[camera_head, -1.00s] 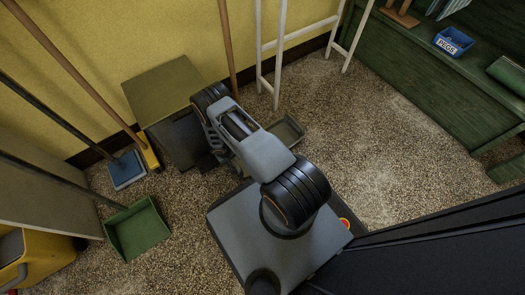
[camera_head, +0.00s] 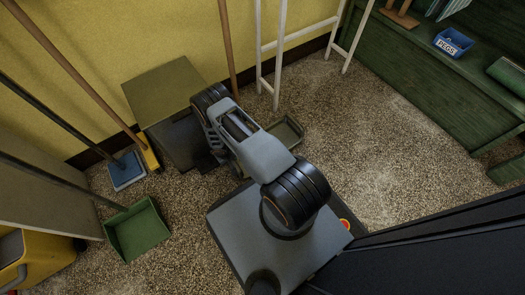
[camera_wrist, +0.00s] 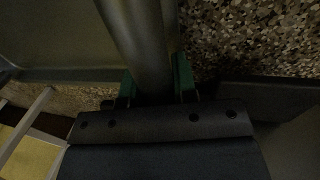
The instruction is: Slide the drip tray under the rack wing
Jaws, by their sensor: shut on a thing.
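The drip tray (camera_head: 287,132) is a shallow grey-green tray on the speckled floor, just right of my arm in the head view. Part of it is hidden behind my arm. The white rack (camera_head: 279,60) stands against the yellow wall, above the tray in the picture. The tray lies close to the foot of its nearest leg. In the wrist view my gripper (camera_wrist: 156,82) has green fingertips shut on a grey round bar, which looks like the tray's handle. The tray's grey surface and rim (camera_wrist: 60,74) seem to fill the upper left. My gripper is hidden in the head view.
A low box with an olive top (camera_head: 165,88) stands left of my arm. A wooden pole (camera_head: 228,45) leans on the wall behind. A green dustpan (camera_head: 138,230) lies at lower left. A green bench (camera_head: 435,75) is at right. Floor between rack and bench is clear.

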